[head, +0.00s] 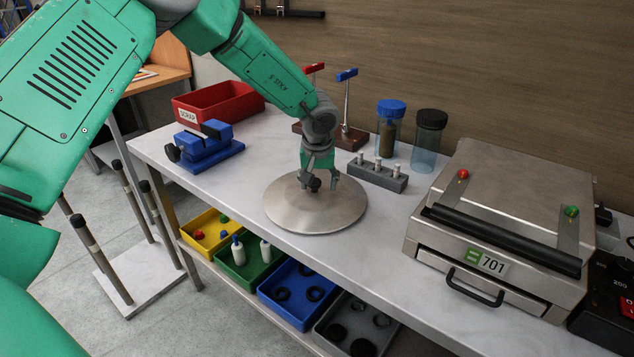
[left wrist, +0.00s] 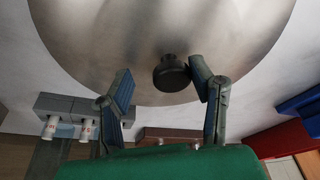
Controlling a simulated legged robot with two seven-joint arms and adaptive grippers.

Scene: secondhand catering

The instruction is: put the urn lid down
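The urn lid (head: 300,213) is a round brushed-metal disc with a dark knob (head: 315,184). It appears to lie flat on the bench, knob up. My left gripper (head: 320,181) is above the lid with its fingers around the knob. In the left wrist view the lid (left wrist: 110,40) fills the upper part, and the black knob (left wrist: 171,74) sits between the parted fingers of the gripper (left wrist: 160,78). The knob is close to the right-hand finger, with a clear gap to the other. My right gripper is not in view.
On the bench (head: 375,247) stand a blue vise (head: 205,148), a red scrap bin (head: 215,104), a grey block with pegs (head: 378,175), two lidded jars (head: 428,142) and a metal appliance (head: 505,205). Coloured bins (head: 290,287) sit below. Bare bench lies right of the lid.

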